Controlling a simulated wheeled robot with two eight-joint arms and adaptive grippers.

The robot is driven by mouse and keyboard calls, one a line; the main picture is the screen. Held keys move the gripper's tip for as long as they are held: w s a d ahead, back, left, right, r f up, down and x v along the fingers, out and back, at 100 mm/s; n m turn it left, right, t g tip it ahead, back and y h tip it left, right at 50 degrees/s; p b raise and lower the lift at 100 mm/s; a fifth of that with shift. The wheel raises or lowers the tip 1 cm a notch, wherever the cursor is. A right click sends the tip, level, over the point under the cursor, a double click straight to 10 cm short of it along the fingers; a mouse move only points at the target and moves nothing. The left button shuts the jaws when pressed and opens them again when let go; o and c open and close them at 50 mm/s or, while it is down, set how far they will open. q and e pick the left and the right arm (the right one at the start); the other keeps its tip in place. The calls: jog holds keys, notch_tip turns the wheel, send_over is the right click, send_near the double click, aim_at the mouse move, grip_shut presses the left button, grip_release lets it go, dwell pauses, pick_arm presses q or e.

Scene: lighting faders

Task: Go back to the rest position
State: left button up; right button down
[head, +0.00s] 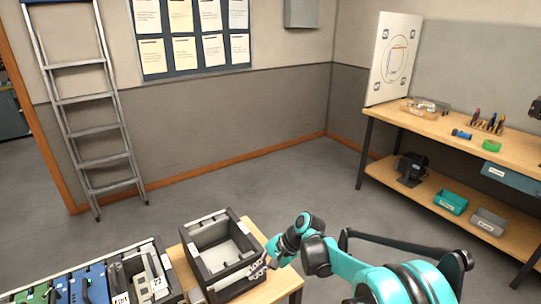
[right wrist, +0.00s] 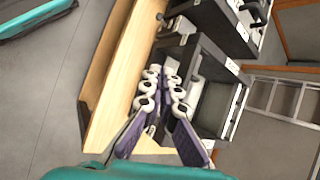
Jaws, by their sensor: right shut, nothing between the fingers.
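My right gripper (head: 262,268) is at the front right corner of an open dark-framed box (head: 252,231) on a wooden table (head: 284,283). It holds nothing. In the right wrist view the gripper's fingers (right wrist: 164,88) point toward the table edge and the box; whether they touch it I cannot tell. My teal right arm reaches in from the lower right of the head view. My left gripper is not in view.
A row of fader modules (head: 95,281), blue, green and grey, stands left of the box. A workbench (head: 447,132) with tools and bins is at the right. A ladder (head: 92,110) leans on the wall. The floor between is clear.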

jog(key=s+d+r+n+t+h, duration=0.3)
jog(key=s+d+r+t+h, duration=0.1)
jog(key=s+d+r, duration=0.7)
jog(key=s+d+f+n+t+h, duration=0.3)
jog(key=s+d+n, duration=0.1)
jog(key=s+d, duration=0.6)
jog(key=shift+s+d+n+h, duration=0.2)
jog(key=shift+d+n+h, duration=0.15)
jog(key=shift+d, duration=0.6)
